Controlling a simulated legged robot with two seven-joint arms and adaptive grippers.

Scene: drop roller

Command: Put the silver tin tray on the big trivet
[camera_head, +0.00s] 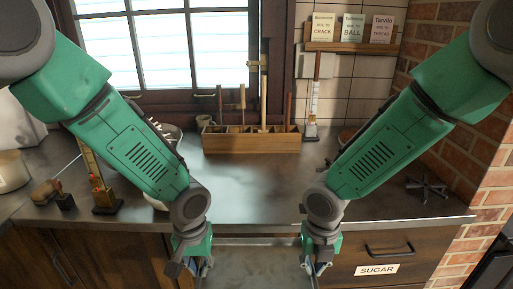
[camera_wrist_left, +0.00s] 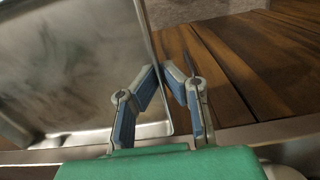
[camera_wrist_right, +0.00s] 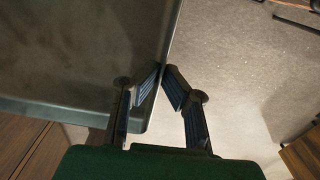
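The silver tin tray (camera_head: 255,264) is at the bottom of the head view, between my two grippers and in front of the counter. It fills much of the left wrist view (camera_wrist_left: 70,70) and the right wrist view (camera_wrist_right: 80,60). My left gripper (camera_head: 199,268) has its fingers closed around one rim of the tray. My right gripper (camera_head: 316,268) has its fingers closed around the opposite rim. A dark spoked trivet (camera_head: 427,189) lies on the right part of the counter; no second trivet is clearly visible to compare its size.
The middle of the metal counter (camera_head: 255,190) is clear. A wooden tool rack (camera_head: 251,142) stands at the back by the window. Wooden and metal tools (camera_head: 104,196) stand at the left. A brick wall (camera_head: 478,150) borders the right. A drawer labelled SUGAR (camera_head: 377,269) is below.

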